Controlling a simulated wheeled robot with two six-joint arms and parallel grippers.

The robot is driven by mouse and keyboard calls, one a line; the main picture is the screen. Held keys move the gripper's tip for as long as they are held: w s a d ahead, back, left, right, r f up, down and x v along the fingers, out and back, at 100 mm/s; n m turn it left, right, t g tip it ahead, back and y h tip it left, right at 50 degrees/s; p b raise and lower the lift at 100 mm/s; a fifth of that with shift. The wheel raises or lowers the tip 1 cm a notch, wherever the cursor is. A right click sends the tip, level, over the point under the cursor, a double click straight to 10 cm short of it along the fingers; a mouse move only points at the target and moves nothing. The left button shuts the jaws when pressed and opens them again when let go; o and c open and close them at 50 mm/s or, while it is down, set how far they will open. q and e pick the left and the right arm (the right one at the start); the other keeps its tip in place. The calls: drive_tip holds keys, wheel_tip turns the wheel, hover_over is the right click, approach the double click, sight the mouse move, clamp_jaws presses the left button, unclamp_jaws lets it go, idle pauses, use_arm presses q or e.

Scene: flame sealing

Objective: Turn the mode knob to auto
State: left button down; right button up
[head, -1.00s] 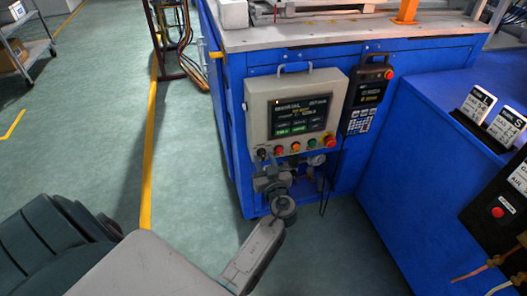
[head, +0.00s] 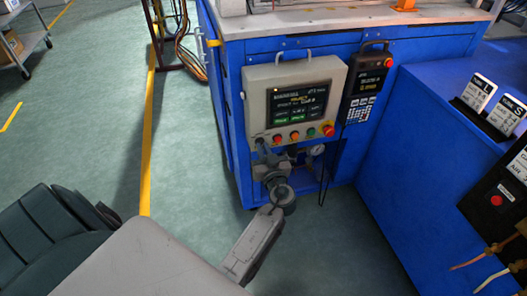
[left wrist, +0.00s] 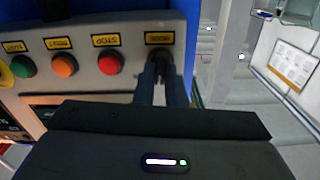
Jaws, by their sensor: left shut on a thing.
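The mode knob (left wrist: 160,56) is at the end of the button row, by the yellow MODE label (left wrist: 160,38) in the left wrist view. My left gripper (left wrist: 161,88) is shut on it, with a dark finger on each side. The fingers hide most of the knob, so I cannot read its setting. In the head view my left gripper (head: 264,150) reaches up to the lower left corner of the grey control panel (head: 257,84). The panel's screen (head: 297,102) is lit, with text too small to read surely. My right gripper is not in view.
Red, orange and green buttons (head: 295,135) and a larger red button (head: 327,131) run right of the knob. A handheld pendant (head: 367,85) hangs right of the panel. A blue cabinet (head: 420,150) stands at the right.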

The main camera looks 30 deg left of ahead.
use_arm(q)
drive_tip(key=shift+w+m+b, duration=0.1)
drive_tip(key=shift+m+b, duration=0.7)
drive_tip(key=shift+m, duration=2.9)
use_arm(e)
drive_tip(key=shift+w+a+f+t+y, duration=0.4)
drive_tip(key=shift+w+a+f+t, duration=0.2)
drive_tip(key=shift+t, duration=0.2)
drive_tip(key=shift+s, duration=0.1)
use_arm(q)
drive_tip(key=c, duration=1.5)
unclamp_jaws()
drive_tip(key=shift+f, duration=0.1)
